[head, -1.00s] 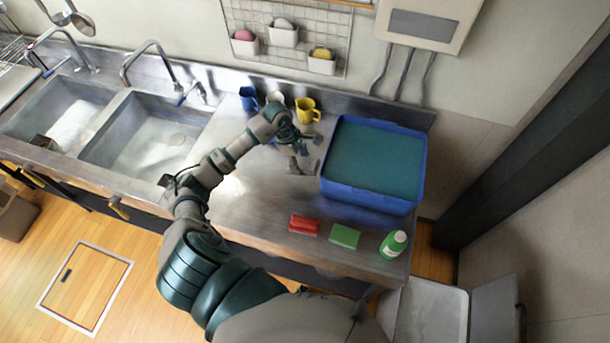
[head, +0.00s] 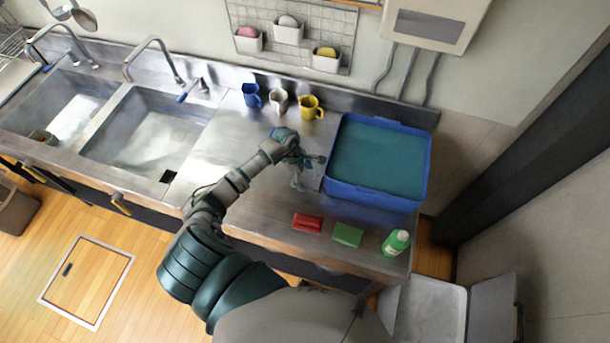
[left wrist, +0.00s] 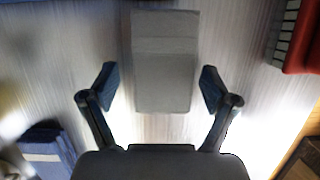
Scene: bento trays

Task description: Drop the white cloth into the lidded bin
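A folded greyish-white cloth (left wrist: 165,60) lies flat on the steel counter in the left wrist view. My left gripper (left wrist: 155,85) is open, with one finger on each side of the cloth's near end and clear gaps between. In the head view my left gripper (head: 306,164) is low over the counter, left of the blue tub; the cloth is mostly hidden there by the gripper. A pale open container (head: 430,312) with a raised panel (head: 496,308) beside it stands at the lower right, possibly the lidded bin. My right gripper is not in view.
A blue tub (head: 372,196) of teal liquid stands right of my gripper. A red brush (head: 307,222), a green sponge (head: 347,235) and a green bottle (head: 396,242) line the front edge. Blue (head: 251,96), white (head: 278,102) and yellow (head: 311,107) mugs stand behind. A brown bin (head: 17,208) is far left.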

